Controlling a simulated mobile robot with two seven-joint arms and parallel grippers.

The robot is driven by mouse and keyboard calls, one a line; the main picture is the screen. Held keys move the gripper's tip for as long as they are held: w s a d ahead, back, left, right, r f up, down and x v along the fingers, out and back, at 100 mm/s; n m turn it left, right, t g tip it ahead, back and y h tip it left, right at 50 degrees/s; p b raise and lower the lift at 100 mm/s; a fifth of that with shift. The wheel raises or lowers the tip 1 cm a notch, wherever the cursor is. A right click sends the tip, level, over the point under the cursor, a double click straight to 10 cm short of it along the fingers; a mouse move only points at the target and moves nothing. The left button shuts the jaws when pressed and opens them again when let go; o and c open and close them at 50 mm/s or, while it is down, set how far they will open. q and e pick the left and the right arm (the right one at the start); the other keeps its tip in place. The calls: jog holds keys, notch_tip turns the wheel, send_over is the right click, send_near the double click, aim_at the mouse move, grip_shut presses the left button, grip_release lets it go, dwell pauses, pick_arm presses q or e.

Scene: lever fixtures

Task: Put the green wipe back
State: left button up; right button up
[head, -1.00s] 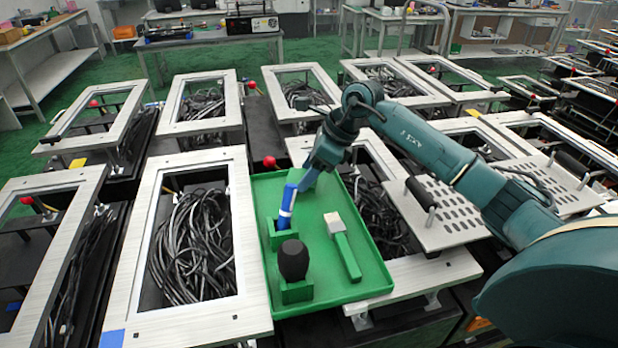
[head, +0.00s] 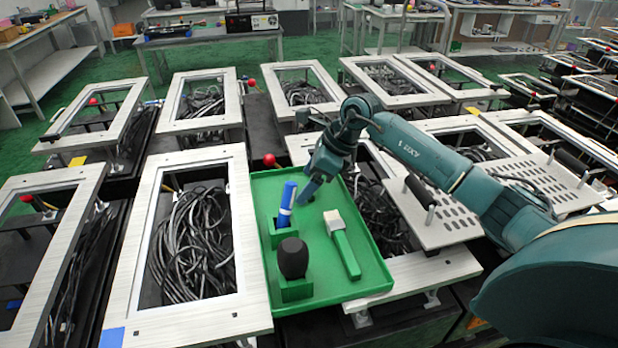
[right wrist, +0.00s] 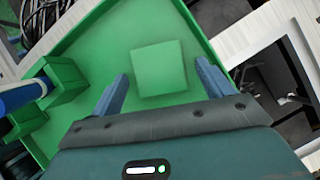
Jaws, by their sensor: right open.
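A flat, pale green square, by its look the green wipe (right wrist: 159,68), lies on the floor of the green tray (head: 372,262). In the right wrist view it sits between and just beyond my right gripper's fingers (right wrist: 160,72), which are apart and empty. In the head view my right gripper (head: 305,194) hangs low over the tray's far middle, right of a blue marker, and the wipe cannot be made out there. My left gripper is not in view.
The blue marker (head: 287,204) stands in a green holder. A black-headed item (head: 293,258) stands in another holder nearer. A green-handled brush (head: 345,252) lies to the right. Metal frames with black cables surround the tray; a red ball (head: 269,159) is behind it.

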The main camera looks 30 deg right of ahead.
jog(key=b+v, duration=0.1)
jog(key=v, duration=1.1)
jog(key=shift+r, duration=0.2)
